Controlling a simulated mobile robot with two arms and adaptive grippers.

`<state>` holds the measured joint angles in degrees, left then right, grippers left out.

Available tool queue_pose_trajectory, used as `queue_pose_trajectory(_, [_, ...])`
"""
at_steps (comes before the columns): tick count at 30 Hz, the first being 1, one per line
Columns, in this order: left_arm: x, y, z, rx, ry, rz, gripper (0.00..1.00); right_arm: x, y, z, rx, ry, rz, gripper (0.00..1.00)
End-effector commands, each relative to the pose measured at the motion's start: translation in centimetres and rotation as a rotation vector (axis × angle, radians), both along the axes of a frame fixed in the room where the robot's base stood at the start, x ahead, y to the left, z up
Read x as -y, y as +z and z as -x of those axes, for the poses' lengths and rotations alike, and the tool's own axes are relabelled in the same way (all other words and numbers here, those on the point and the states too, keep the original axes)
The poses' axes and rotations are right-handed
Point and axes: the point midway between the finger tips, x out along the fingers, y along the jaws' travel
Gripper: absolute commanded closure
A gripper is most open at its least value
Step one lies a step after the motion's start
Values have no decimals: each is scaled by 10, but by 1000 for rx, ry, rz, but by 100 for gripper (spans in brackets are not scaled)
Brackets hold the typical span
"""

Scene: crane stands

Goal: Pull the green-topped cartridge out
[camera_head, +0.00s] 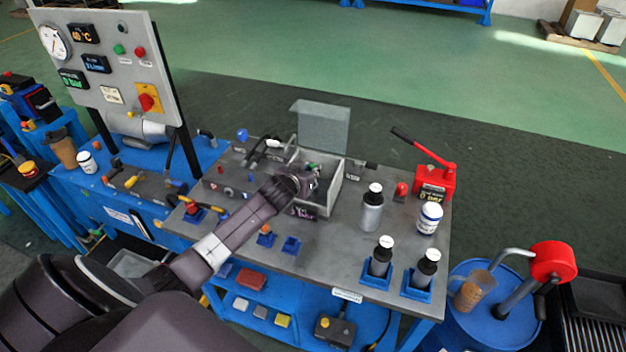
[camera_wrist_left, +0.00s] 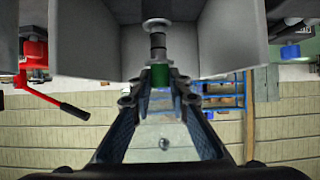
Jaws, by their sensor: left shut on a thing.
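The green-topped cartridge (camera_wrist_left: 158,45) shows in the left wrist view as a narrow dark and grey body with a green top, below a pale round fitting and between the box's grey walls. My left gripper (camera_wrist_left: 160,88) is shut on its green end. In the head view my left gripper (camera_head: 306,181) reaches into the open grey box (camera_head: 335,198), whose lid (camera_head: 323,125) stands up at the back. The gripper and the box walls hide most of the cartridge there. My right gripper is not in view.
A red hand pump (camera_head: 435,182) stands right of the box. Several bottles, including a grey one (camera_head: 371,212), stand on the bench's right half. A gauge panel (camera_head: 105,65) rises at the left. A blue drum (camera_head: 490,305) stands at the right front.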

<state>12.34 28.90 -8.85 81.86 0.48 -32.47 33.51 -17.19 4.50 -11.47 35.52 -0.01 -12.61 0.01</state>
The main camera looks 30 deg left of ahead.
Motion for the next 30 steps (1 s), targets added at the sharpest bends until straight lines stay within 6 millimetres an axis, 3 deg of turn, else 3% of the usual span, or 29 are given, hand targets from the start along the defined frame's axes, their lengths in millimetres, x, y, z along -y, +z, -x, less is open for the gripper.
queue_pose_trajectory(16, [0, 31, 0, 1, 0, 1, 100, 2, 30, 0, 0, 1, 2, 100])
queue_pose_trajectory(30, [-1, 29, 6, 2, -10, 0, 100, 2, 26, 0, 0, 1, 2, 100])
